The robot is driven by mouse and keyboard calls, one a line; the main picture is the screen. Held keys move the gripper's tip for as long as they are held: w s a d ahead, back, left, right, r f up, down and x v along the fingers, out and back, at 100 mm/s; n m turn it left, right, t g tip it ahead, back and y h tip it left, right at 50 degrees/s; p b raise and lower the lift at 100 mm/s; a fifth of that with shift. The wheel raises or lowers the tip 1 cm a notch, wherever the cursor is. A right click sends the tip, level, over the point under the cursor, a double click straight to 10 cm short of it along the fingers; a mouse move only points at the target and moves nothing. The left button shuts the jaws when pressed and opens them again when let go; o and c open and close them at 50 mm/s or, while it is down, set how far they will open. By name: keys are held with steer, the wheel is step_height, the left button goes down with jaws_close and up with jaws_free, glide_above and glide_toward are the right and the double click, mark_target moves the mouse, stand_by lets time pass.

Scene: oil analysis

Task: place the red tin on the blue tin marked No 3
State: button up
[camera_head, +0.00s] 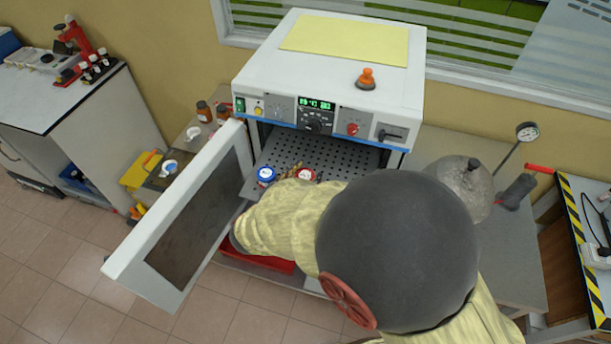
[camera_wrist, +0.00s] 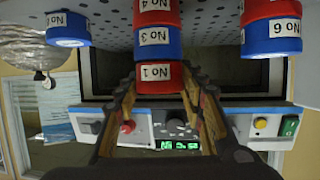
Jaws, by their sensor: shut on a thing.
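The wrist view is upside down. My gripper (camera_wrist: 163,88) is shut on the red tin marked No 1 (camera_wrist: 155,86), with a finger on each side. The blue tin marked No 3 (camera_wrist: 174,42) is directly below the red tin, and their edges meet in the wrist view; I cannot tell if a thin gap remains. Another red tin (camera_wrist: 173,14) is under the blue one, its label partly cut off. In the head view the held red tin (camera_head: 307,174) is over the oven shelf, and my arm hides the tins below it.
A stack with a blue tin marked No 6 (camera_wrist: 262,43) on a red one stands beside; its blue top (camera_head: 266,174) shows left of my gripper. Another blue tin (camera_wrist: 68,36) stands on the perforated shelf (camera_head: 330,150). The oven door (camera_head: 150,240) is open at left.

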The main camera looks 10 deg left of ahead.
steer(key=shift+f, duration=0.1)
steer(key=o, duration=1.2)
steer(key=p+v, duration=0.1)
steer(key=v, duration=1.1)
steer(key=shift+s+p, duration=0.1)
steer(key=shift+p, duration=0.2)
